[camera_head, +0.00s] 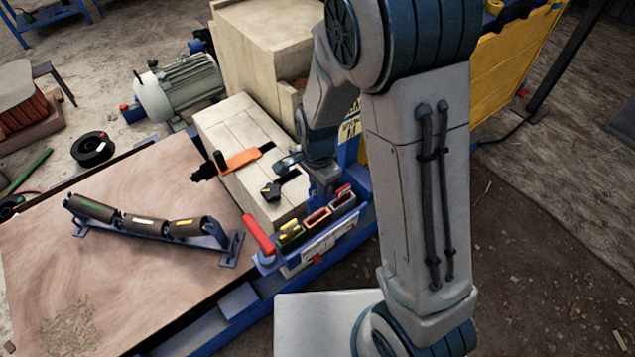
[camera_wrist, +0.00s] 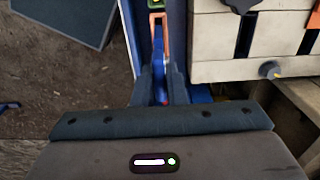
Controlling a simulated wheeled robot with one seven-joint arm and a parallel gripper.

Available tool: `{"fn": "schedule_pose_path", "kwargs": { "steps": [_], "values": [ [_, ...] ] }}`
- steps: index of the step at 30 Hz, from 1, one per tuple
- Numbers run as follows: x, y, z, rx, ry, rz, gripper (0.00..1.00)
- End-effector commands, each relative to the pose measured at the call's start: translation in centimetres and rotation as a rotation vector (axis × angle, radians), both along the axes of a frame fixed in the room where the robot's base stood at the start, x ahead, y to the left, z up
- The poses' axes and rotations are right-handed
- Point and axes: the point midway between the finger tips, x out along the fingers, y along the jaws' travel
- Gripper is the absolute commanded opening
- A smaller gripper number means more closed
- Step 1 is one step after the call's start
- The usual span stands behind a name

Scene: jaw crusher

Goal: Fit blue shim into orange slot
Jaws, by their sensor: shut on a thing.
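A rack (camera_head: 318,246) with coloured slots stands along the front side of the pale crusher block. The orange slot (camera_head: 317,218) is in its middle, and in the wrist view its orange rim (camera_wrist: 167,32) lies just ahead of my fingers. My gripper (camera_head: 327,192) is low over the rack's far half. In the wrist view my gripper (camera_wrist: 160,95) is shut on the blue shim (camera_wrist: 159,78), which sticks out between the fingertips towards the orange slot. Whether the shim touches or enters the slot I cannot tell. In the head view my gripper hides the shim.
A green-rimmed slot (camera_head: 290,238) and a red piece (camera_head: 343,191) flank the orange slot. A red handle (camera_head: 258,233) rises at the rack's near end. The crusher block (camera_head: 245,130) carries an orange clamp (camera_head: 240,160) and a black knob (camera_head: 270,191). A roller frame (camera_head: 150,222) lies left.

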Motion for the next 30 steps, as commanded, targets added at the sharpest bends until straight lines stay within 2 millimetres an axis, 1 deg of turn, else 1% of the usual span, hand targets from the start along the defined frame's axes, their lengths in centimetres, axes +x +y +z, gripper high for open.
{"fn": "schedule_pose_path", "kwargs": {
  "steps": [8, 30],
  "values": [
    [0.0, 0.0, -0.6, 0.000, 0.000, 0.000, 0.00],
    [0.0, 0.0, -3.2, 0.000, 0.000, -0.001, 0.00]
  ]
}}
